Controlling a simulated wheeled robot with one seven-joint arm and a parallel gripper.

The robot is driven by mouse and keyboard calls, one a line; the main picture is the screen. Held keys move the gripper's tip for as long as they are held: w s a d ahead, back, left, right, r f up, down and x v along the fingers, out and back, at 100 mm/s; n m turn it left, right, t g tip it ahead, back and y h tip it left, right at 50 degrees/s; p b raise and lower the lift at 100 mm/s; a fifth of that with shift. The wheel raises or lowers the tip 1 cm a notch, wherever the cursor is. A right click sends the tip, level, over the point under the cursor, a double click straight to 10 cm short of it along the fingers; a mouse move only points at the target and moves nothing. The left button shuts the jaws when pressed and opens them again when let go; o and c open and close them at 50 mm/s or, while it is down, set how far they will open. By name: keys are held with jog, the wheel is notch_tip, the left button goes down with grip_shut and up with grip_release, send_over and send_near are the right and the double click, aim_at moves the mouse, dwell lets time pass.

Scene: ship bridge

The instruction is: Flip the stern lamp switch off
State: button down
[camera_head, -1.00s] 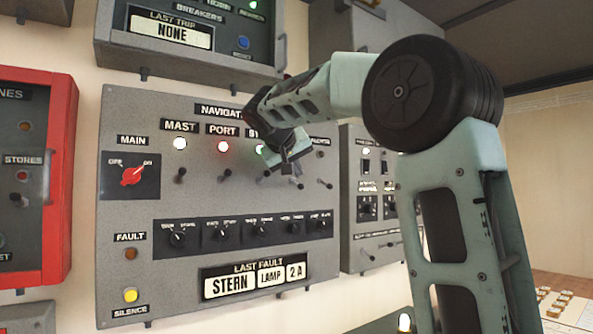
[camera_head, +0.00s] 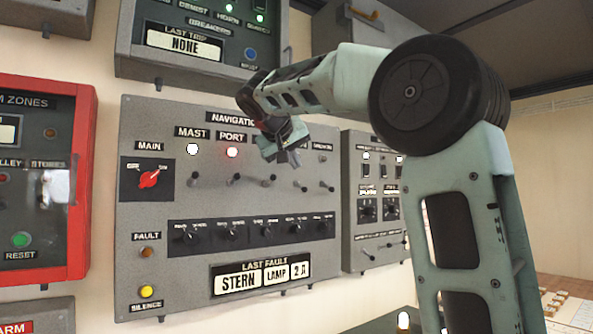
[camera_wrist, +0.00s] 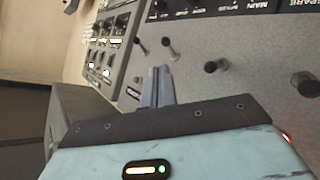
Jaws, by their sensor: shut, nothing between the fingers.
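The grey navigation panel (camera_head: 150,220) has a row of small toggle levers under its lamps. The MAST and PORT labels are readable; the labels further right are partly covered by my gripper. The fourth lever (camera_head: 301,186), likely the stern switch, is visible just below my fingertips. Its label and lamp are hidden, and its on or off position is unclear. My gripper (camera_head: 292,158) is shut and empty, in front of the panel above that lever. In the wrist view, the shut fingers (camera_wrist: 157,86) point toward two nearby levers, one being the likely stern lever (camera_wrist: 169,49), without visible contact.
The red MAIN knob (camera_head: 149,179) is at the panel's left, with small rotary knobs (camera_head: 267,230) below the levers. A LAST FAULT plate (camera_head: 262,278) reads STERN LAMP 2A. A smaller switch panel (camera_head: 372,235) adjoins right; a red-framed panel (camera_head: 82,180) stands left.

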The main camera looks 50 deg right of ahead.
jog(key=f+b+v, duration=0.1)
jog(key=v, duration=0.5)
jog(key=shift+s+a, duration=0.2)
jog(key=shift+s, duration=0.2)
jog(key=shift+r, duration=0.15)
jog(key=w+a+f+n+t+y, duration=0.1)
jog(key=w+a+f+n+y, duration=0.15)
jog(key=a+f, duration=0.45)
jog(key=w+a+f+n+y, duration=0.1)
jog(key=a+f+n+y, duration=0.1)
jog(key=a+f+n, duration=0.4)
jog(key=s+a+f+n+g+y, duration=0.1)
jog(key=s+a+f+y, duration=0.1)
jog(key=a+f, duration=0.45)
jog(key=s+a+f+n+y, duration=0.1)
jog(key=s+a+f+y, duration=0.15)
jog(key=a+f, duration=0.45)
jog(key=s+a+f+n+g+y, duration=0.1)
jog(key=s+a+f, duration=0.3)
jog(key=s+f, duration=0.6)
jog(key=s+a+f+n+g+y, duration=0.1)
jog(key=s+a+f+n+g, duration=0.2)
jog(key=s+f, duration=0.8)
jog(key=shift+s+a+g+y, duration=0.3)
jog(key=shift+s+a, duration=0.55)
jog(key=shift+s, duration=0.35)
jog(key=shift+r, duration=0.1)
